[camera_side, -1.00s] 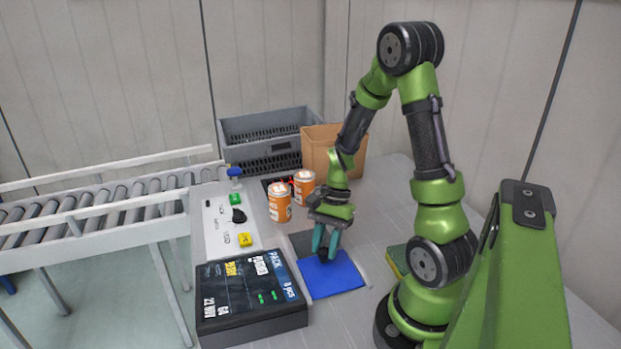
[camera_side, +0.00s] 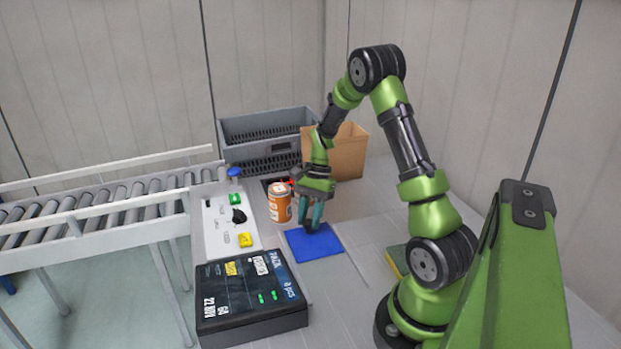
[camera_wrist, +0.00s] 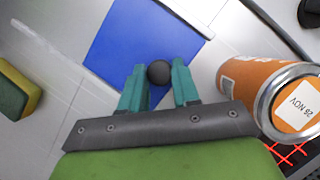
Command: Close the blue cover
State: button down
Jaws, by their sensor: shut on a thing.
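The blue cover (camera_side: 322,247) is a flat blue plate lying level on the grey worktop. It also shows in the wrist view (camera_wrist: 125,35), running out of the top edge. A round black knob (camera_wrist: 159,72) stands on the cover. My gripper (camera_side: 312,224) points down over the cover, its teal fingers on both sides of the knob and shut on it. The fingers hide part of the cover's back edge in the side view. The dark patch behind the cover is no longer visible there.
An orange can (camera_side: 280,203) stands close to my gripper, near a red-marked dark area. A cardboard box (camera_side: 345,155) and grey crate (camera_side: 262,130) stand behind. A display box (camera_side: 250,300) and button panel (camera_side: 222,220) lie left. A yellow-green sponge (camera_wrist: 18,90) lies at the side.

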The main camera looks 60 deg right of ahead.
jog(key=shift+w+d, duration=0.2)
jog(key=shift+w, duration=0.05)
jog(key=c, duration=0.8)
grip_release()
jog(key=shift+s, duration=0.1)
jog(key=v, duration=1.7)
jog(key=shift+a, duration=0.15)
